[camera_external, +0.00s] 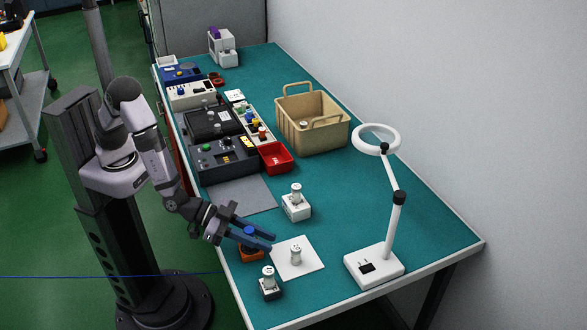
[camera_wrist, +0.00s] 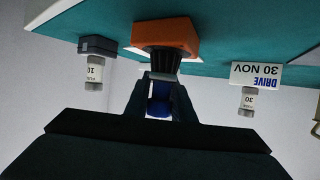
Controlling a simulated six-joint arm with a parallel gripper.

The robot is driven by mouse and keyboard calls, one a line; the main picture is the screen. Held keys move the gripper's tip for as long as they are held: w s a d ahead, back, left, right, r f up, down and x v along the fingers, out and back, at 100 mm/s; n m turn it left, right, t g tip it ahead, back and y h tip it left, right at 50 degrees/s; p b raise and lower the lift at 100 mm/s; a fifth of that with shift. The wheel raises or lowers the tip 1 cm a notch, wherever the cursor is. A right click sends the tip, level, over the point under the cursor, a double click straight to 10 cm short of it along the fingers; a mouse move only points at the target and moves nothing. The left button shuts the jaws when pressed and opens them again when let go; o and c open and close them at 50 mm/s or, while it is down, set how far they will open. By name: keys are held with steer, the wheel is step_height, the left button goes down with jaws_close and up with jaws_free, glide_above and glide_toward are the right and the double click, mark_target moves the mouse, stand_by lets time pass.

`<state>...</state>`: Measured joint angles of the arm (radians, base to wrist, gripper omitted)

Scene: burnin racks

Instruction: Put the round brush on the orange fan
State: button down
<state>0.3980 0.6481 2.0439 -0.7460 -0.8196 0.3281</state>
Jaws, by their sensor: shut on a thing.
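The orange fan (camera_external: 250,256) is a small block near the front left table edge; it shows at the top of the wrist view (camera_wrist: 166,35). The round brush, with dark bristles (camera_wrist: 165,63) and a blue end (camera_wrist: 158,105), is between my gripper's fingers (camera_wrist: 156,98). Its bristle end faces the fan and appears to meet it or be very close; I cannot tell if they touch. In the external view my gripper (camera_external: 256,240), with blue fingers, is just above the fan and shut on the brush. The brush's blue top (camera_external: 249,230) shows there; the fingers partly hide the rest.
Close by are a white labelled block with a cylinder (camera_external: 296,207), a white sheet (camera_external: 312,264) bearing a cylinder, and a dark block with a cylinder (camera_external: 270,290). A ring lamp (camera_external: 374,266) stands right. A red bin (camera_external: 277,158) and tan basket (camera_external: 312,132) are farther back.

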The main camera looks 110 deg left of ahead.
steer(key=shift+f, duration=0.2)
steer(key=c, duration=1.5)
jaws_free()
steer(key=shift+r, duration=0.15)
steer(key=shift+r, duration=0.15)
steer(key=v, duration=1.2)
steer(key=shift+a+b, duration=0.1)
steer(key=shift+b, duration=0.2)
